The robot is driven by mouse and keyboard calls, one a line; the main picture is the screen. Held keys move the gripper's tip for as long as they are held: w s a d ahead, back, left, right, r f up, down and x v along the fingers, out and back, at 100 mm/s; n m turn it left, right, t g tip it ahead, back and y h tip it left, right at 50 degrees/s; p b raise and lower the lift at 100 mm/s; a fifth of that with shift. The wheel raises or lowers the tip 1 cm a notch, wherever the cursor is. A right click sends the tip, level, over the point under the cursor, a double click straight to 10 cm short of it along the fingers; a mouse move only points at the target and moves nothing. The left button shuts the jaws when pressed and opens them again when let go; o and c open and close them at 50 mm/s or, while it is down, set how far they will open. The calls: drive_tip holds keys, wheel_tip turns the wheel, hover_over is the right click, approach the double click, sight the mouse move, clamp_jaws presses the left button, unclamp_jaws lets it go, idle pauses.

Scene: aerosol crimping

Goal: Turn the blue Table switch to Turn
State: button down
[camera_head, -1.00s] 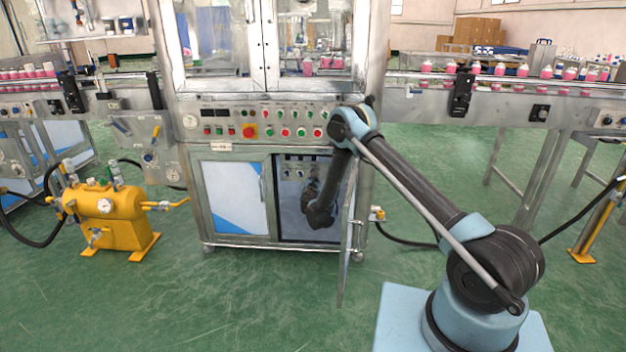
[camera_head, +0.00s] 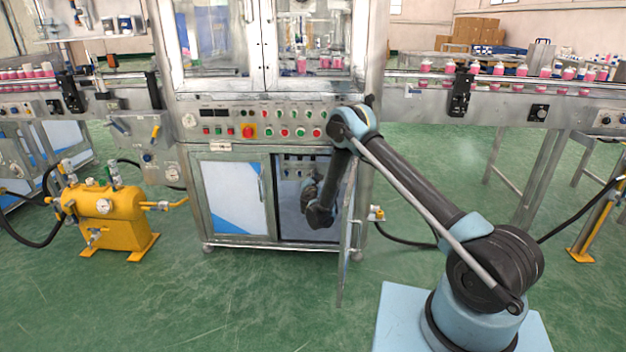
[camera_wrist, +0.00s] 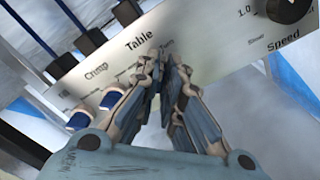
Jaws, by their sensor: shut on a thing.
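My gripper (camera_wrist: 166,62) is shut at the "Table" position of a light control panel (camera_wrist: 205,42) in the wrist view. Its fingers cover the blue Table switch, so I cannot see which way the switch points. The word "Table" stands just above and left of the fingertips. A smaller label beside the fingertips is partly covered and hard to read. In the head view, the panel (camera_head: 298,160) sits inside the open lower right cabinet, and my arm's end reaches in there; the fingertips cannot be made out.
Two blue switches, one near the "Crimp" label (camera_wrist: 112,95) and another (camera_wrist: 78,121), lie left of my fingers. A black Speed knob (camera_wrist: 287,8) is at upper right. The open cabinet door (camera_head: 347,235) stands close beside my arm.

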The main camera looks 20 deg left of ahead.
drive_tip(key=shift+d, duration=0.15)
drive_tip(key=c, duration=1.7)
unclamp_jaws()
drive_tip(key=shift+v, duration=3.75)
drive_tip(key=shift+f, duration=0.1)
